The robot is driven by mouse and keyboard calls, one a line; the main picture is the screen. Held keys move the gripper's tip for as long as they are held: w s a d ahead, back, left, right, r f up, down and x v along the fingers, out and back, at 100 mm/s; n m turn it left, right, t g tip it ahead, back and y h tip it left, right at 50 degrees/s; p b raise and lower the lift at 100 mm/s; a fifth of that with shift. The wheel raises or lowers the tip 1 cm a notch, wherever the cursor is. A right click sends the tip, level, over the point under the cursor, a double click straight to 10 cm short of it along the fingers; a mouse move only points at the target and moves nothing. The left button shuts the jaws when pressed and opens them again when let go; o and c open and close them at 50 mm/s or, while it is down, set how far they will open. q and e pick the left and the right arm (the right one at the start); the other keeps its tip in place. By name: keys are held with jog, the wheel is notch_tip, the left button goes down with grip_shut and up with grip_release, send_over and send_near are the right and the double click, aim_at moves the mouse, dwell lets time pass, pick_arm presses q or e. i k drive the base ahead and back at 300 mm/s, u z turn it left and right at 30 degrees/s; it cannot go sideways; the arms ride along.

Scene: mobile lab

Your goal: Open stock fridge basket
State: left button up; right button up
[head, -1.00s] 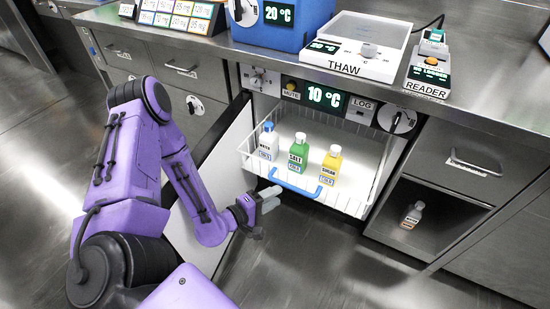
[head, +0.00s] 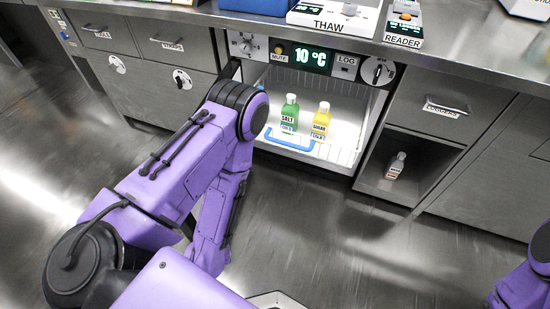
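The stock fridge below the counter shows 10 °C on its panel (head: 305,56) and stands open. Its white wire basket (head: 336,155) shows in the opening, with a blue handle (head: 289,142) on its front. How far the basket stands out is hard to tell. A green SALT bottle (head: 289,115) and a yellow SUGAR bottle (head: 320,121) stand upright in it. My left arm covers the basket's left end and most of the open door. My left gripper is out of sight. Only part of my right arm shows at the lower right edge, without its gripper.
A small grey bottle (head: 396,166) stands in the open cubby right of the fridge. A closed drawer (head: 440,108) is above it. The THAW box (head: 335,18) and READER device (head: 404,26) sit on the counter. The floor (head: 370,250) in front is clear.

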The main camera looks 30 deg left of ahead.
aim_at(339, 147)
jog(key=k, duration=0.15)
jog(key=z, duration=1.2)
jog(key=i, duration=0.85)
jog(key=u, duration=1.65)
